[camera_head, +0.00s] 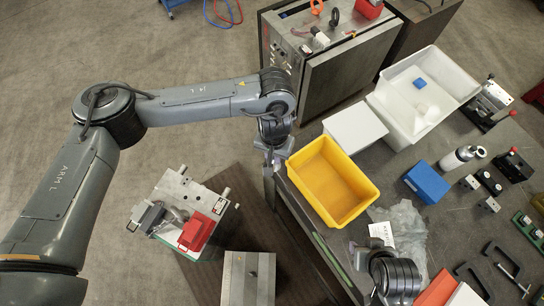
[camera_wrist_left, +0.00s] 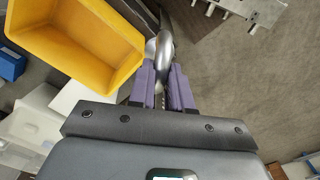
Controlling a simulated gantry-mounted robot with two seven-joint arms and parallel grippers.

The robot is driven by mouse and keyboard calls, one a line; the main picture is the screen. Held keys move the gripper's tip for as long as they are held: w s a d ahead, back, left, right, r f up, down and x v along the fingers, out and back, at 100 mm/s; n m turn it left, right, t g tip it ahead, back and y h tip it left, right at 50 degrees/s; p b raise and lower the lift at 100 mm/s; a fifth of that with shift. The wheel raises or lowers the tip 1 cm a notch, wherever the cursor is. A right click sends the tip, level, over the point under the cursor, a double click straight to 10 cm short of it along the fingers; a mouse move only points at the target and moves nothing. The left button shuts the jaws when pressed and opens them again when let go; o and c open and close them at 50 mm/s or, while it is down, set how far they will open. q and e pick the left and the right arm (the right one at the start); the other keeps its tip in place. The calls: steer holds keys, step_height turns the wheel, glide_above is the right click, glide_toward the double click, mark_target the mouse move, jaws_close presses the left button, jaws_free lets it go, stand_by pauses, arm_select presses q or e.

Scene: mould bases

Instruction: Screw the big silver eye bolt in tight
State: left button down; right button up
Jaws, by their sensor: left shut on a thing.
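My left gripper (camera_head: 272,155) hangs beside the yellow bin, over the gap at the table's left edge. In the left wrist view its purple fingers (camera_wrist_left: 162,82) are shut on the silver eye bolt (camera_wrist_left: 165,38), whose curved ring extends beyond the fingertips. A threaded shank seems to show between the fingers. In the head view the bolt is too small and hidden to make out. A silver mould base (camera_head: 180,207) with a red clamp stands lower left; its edge also shows in the left wrist view (camera_wrist_left: 245,8). My right gripper (camera_head: 358,258) is partly visible at bottom right, its jaws unclear.
A yellow bin (camera_head: 315,152) stands on the dark table's edge, near the left gripper. A grey block (camera_head: 248,278) stands at bottom centre. A cabinet (camera_head: 345,70) at the top carries orange and black eye bolts. A white tray (camera_head: 440,90), blue box (camera_head: 427,182) and tools crowd the table.

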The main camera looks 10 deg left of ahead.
arm_select(q)
steer(key=w+a+r+b, duration=0.1)
steer(key=w+a+b, duration=0.15)
steer(key=w, duration=0.95)
steer(key=w+a+f+n+b, duration=0.2)
steer(key=a+f+n+b, duration=0.35)
steer(key=a+f, duration=0.9)
steer(key=s+a+f+n+b, duration=0.25)
steer(key=s+a+f, duration=0.25)
steer(key=a+f, duration=0.3)
steer(key=s+a+f+n+b, duration=0.1)
steer(key=s+a+f+b, duration=0.25)
steer(key=a+f, duration=0.45)
steer(key=s+a+f+n+b, duration=0.25)
steer(key=s+a+f, duration=0.45)
steer(key=s+f, duration=0.4)
arm_select(e)
step_height(320, 180, down, 24)
steer(key=b, duration=0.7)
arm_select(q)
step_height(320, 180, down, 6)
steer(key=s+b, duration=0.1)
steer(key=shift+s+d+m, duration=0.15)
steer(key=shift+s+m, duration=0.2)
arm_select(e)
steer(key=shift+f, duration=0.55)
